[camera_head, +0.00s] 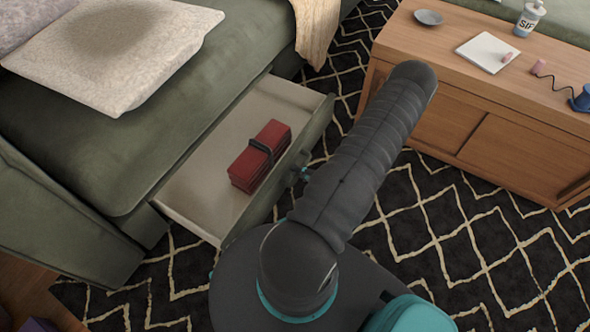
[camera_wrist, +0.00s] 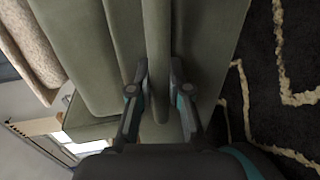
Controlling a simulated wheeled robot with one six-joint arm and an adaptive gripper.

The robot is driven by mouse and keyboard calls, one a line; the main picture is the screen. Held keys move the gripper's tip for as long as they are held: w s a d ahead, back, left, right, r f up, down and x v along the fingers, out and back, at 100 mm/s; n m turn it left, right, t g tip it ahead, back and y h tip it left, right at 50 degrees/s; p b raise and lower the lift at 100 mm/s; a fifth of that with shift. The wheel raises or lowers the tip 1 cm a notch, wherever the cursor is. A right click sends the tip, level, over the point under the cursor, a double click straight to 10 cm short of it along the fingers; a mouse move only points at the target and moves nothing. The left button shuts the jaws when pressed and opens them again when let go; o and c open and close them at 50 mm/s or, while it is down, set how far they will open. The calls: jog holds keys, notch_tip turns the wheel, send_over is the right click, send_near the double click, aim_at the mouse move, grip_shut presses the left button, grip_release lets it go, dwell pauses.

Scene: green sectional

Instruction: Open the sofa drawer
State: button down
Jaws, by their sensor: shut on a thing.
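The sofa drawer (camera_head: 203,198) stands pulled out from under the green sofa (camera_head: 110,150). Its pale inside is exposed and holds a dark red folded bundle (camera_head: 262,155) with a black strap. My gripper (camera_wrist: 157,92) has its two fingers on either side of a green upholstered bar, the drawer handle (camera_wrist: 158,40), in the wrist view. It is closed on that bar. In the head view my arm hides most of the gripper, and only a small part shows beside the drawer front (camera_head: 314,135).
A wooden table (camera_head: 455,125) stands at the right with a bottle (camera_head: 528,18), a dish (camera_head: 428,17) and a white pad (camera_head: 487,53). Patterned dark carpet (camera_head: 440,215) lies clear in front of it. A pale cushion (camera_head: 120,50) rests on the sofa.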

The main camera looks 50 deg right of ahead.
jog(key=shift+s+d, duration=0.1)
jog(key=shift+s, duration=0.05)
jog(key=c, duration=1.1)
grip_release()
jog(key=shift+s, duration=0.1)
jog(key=v, duration=1.2)
